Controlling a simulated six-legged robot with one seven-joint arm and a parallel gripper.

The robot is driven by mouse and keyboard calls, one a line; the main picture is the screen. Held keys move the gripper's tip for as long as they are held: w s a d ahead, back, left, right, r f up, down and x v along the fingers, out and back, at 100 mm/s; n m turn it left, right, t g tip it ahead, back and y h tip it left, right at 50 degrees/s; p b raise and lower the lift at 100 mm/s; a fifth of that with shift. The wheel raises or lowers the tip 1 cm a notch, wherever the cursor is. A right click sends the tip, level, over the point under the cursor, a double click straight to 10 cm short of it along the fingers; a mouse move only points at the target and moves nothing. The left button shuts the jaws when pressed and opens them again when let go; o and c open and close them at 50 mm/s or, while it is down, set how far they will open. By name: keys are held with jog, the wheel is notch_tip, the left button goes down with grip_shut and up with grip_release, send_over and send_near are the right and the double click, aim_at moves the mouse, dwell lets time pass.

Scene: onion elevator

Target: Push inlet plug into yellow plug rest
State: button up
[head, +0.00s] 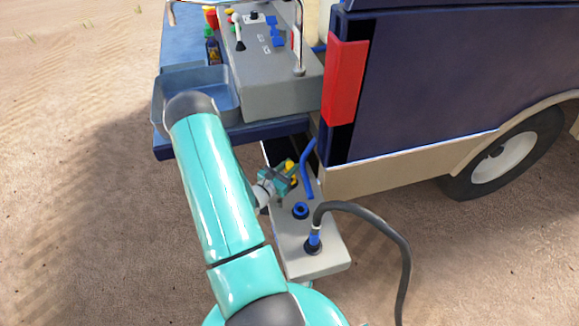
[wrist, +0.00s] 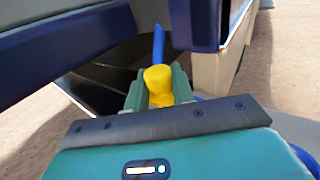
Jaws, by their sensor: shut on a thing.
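My gripper (head: 285,174) is low by the rear corner of the vehicle, above the far end of a grey step-like box. In the wrist view its two green fingers (wrist: 159,90) are shut on a yellow rounded piece (wrist: 159,82). This yellow piece also shows at the fingertips in the head view (head: 290,166). It looks like the inlet plug, but its lower end is hidden by my gripper. I cannot tell whether it sits in the yellow plug rest, and no separate rest is clearly visible.
The grey box (head: 325,262) carries a blue ring socket (head: 300,210) and a blue connector (head: 313,243) with a black hose (head: 404,250). A blue pipe (head: 307,170) rises beside my gripper. A blue shelf and tray (head: 222,92) overhang on the left. Sand lies around.

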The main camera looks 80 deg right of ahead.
jog(key=shift+f, duration=0.25)
jog(key=shift+f, duration=0.35)
jog(key=shift+f, duration=1.55)
dwell(1.0)
jog(key=o, duration=1)
jog(key=shift+o, duration=0.2)
jog(key=shift+a, duration=0.1)
jog(key=v, duration=1.3)
jog(key=shift+a, duration=0.3)
jog(key=shift+w, duration=0.1)
